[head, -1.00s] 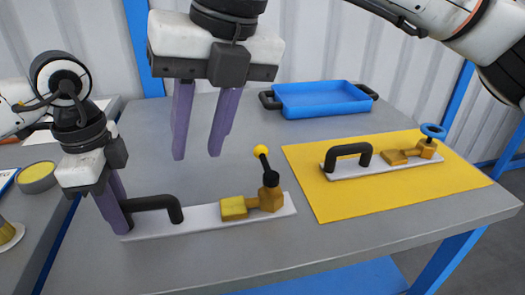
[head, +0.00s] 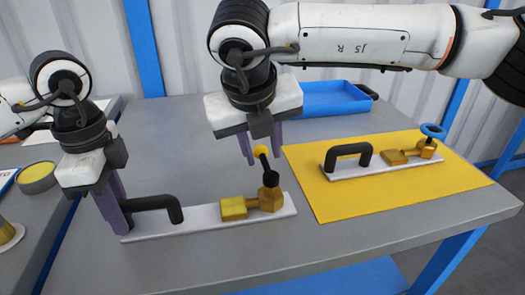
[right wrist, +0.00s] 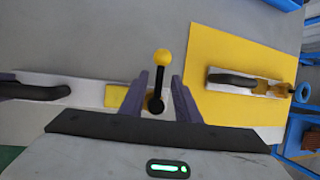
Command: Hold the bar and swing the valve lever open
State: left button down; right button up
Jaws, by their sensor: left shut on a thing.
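The valve lever (head: 264,162) is a black rod with a yellow ball tip, standing up and leaning slightly left on a brass valve (head: 270,198). The valve sits on a white plate (head: 200,219) that also bears a black bar handle (head: 155,203). My left gripper (head: 118,218) is shut on the left end of the bar. My right gripper (head: 263,152) is open, with its fingers pointing down just behind the lever's ball. In the right wrist view the lever (right wrist: 159,85) shows between the spread fingers (right wrist: 160,85), and I see no contact.
A second plate with a black handle (head: 347,154) and a blue-wheeled valve (head: 432,131) lies on a yellow mat (head: 340,205). A blue tray (head: 335,97) stands at the back. The table's front strip (head: 350,252) is clear.

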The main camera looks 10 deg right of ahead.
jog(key=shift+w+d+f, duration=0.1)
jog(key=shift+w+f, duration=0.1)
jog(key=shift+f, duration=0.3)
grip_shut()
